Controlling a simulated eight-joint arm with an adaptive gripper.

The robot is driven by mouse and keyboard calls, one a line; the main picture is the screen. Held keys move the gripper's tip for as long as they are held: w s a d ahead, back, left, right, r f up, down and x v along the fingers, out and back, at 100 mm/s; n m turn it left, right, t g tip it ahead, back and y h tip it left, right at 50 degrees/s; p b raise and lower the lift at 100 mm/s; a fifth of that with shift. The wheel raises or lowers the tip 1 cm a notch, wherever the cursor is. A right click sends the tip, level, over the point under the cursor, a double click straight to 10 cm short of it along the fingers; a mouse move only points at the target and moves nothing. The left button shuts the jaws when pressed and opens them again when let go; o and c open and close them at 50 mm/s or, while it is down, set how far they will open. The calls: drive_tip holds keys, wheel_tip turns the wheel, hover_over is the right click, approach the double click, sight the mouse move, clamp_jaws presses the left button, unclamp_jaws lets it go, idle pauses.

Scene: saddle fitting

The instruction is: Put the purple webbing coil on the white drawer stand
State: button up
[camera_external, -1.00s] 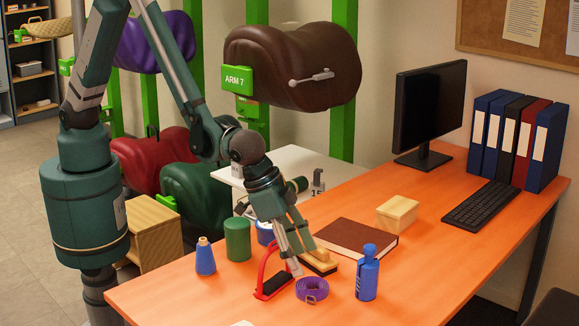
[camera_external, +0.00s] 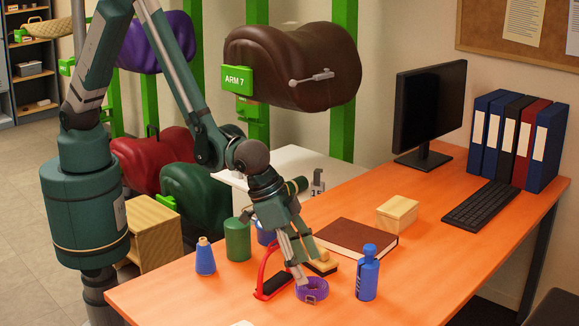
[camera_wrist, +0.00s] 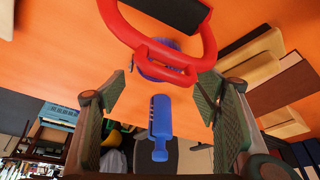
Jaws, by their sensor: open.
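The purple webbing coil (camera_external: 313,291) lies on the orange desk near its front edge. My gripper (camera_external: 304,272) is open and reaches down just over the coil; I cannot tell whether they touch. In the wrist view my gripper (camera_wrist: 161,95) has its fingers spread with nothing held between them. There the coil (camera_wrist: 150,71) is largely hidden by a red stirrup. The white drawer stand (camera_external: 287,159) is behind the desk, partly hidden by my arm and the desk; its pale top shows.
The red stirrup (camera_external: 264,275) with a black tread stands just left of the coil. A blue bottle (camera_external: 367,275) stands close on the right. A wooden brush (camera_external: 322,264) lies behind. The front right desk is clear.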

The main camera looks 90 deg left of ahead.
sight(313, 285)
drive_tip(key=shift+b+x, duration=0.35)
drive_tip(key=shift+x, duration=2.25)
drive_tip(key=shift+s, duration=0.15)
drive_tip(key=shift+c, duration=0.7)
drive_tip(key=c, duration=0.6)
drive_tip(key=shift+r+p, duration=0.6)
drive_tip(key=shift+r, duration=4.35)
